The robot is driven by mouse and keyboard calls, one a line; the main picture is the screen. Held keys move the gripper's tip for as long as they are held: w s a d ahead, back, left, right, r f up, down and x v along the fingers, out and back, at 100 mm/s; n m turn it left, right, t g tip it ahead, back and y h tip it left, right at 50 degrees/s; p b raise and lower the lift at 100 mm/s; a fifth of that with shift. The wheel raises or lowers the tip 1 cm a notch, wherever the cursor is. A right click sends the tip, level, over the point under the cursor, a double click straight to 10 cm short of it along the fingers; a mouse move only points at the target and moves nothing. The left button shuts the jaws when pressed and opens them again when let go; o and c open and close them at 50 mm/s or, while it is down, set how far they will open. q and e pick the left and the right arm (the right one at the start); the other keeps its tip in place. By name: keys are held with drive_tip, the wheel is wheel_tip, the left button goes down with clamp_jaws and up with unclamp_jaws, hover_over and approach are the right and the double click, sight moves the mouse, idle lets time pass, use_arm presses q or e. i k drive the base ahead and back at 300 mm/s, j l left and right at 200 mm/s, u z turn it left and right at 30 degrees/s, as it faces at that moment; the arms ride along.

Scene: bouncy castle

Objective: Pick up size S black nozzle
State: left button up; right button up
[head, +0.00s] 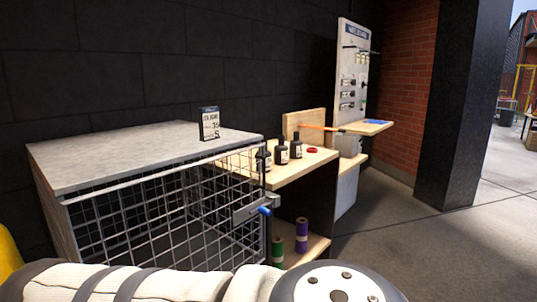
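No nozzle can be made out for certain. Several small dark items (347,94) hang on an upright pale display board (349,62) at the back right, but they are too small to tell their type or size. A black-and-white sign (209,124) stands on the grey top of a wire cage; its print is too small to read surely. Neither of my grippers is in view. One of my white arm links with dark bands crosses the bottom of the picture and hides what lies below.
The wire cage (150,218) with a blue-handled latch (264,211) stands at left. Beside it, a wooden shelf unit (292,170) holds dark bottles (281,152) and a red ring (312,150), with purple (302,234) and green rolls below. A black pillar (467,105) stands right; floor before it is clear.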

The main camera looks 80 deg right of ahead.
sight(281, 150)
drive_tip(key=z, duration=2.7)
drive_tip(key=i+l+u, duration=0.4)
drive_tip(key=l, duration=0.4)
drive_tip(key=i+l+u, duration=0.2)
drive_tip(key=l, duration=0.25)
drive_tip(key=i+l+u, duration=0.15)
drive_tip(key=l, duration=0.3)
drive_tip(key=i+l+u, duration=0.2)
drive_tip(key=l, duration=0.3)
drive_tip(key=i+l+u, duration=0.2)
drive_tip(key=l, duration=0.3)
drive_tip(key=l+u, duration=0.2)
drive_tip(key=l, duration=0.3)
